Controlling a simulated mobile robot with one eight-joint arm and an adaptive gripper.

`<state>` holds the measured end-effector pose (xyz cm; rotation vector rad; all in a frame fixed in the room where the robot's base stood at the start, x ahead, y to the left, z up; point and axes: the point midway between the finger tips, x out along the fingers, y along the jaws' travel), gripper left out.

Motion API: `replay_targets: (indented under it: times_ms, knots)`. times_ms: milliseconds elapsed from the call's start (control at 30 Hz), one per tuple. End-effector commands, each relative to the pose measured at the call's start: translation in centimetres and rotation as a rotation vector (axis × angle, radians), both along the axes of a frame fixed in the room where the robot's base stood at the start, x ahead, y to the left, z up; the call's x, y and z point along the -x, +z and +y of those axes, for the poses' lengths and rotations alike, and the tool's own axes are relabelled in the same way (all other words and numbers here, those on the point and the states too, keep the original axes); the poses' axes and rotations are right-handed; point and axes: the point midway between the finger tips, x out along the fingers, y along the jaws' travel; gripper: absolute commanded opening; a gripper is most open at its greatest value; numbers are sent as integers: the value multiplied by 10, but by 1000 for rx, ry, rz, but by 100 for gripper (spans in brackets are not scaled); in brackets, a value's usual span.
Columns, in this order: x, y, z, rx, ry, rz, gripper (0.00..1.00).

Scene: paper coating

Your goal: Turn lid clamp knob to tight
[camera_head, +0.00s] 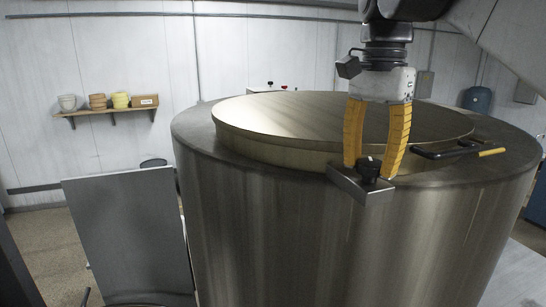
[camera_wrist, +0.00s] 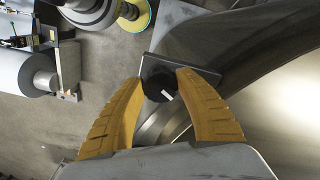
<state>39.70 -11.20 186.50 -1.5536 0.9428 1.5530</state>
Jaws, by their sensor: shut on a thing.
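The lid clamp knob (camera_head: 369,167) is black and round. It sits on a grey metal clamp bracket (camera_head: 352,188) at the front rim of the large steel vat (camera_head: 270,225). The knob also shows in the wrist view (camera_wrist: 160,87), with a white mark on its top. My gripper (camera_head: 369,170) points down at the bracket, its yellow ribbed fingers on either side of the knob and shut on it. In the wrist view the gripper's fingertips (camera_wrist: 160,80) flank the knob. The round lid (camera_head: 300,115) lies on the vat.
A black handle with a yellow end (camera_head: 458,151) lies at the lid's right edge. A wall shelf (camera_head: 105,112) with pots is at the back left. A grey panel (camera_head: 130,235) stands left of the vat. The wrist view shows a large roll (camera_wrist: 20,72) and machinery on the left.

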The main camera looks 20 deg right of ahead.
Motion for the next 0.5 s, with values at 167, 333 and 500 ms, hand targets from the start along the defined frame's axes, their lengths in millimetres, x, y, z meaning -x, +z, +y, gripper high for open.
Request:
replay_targets:
  times_ms: [167,333,500]
  knots:
    - [0,0,0,0,-4,0,10]
    - [0,0,0,0,-4,0,10]
    - [0,0,0,0,-3,0,64]
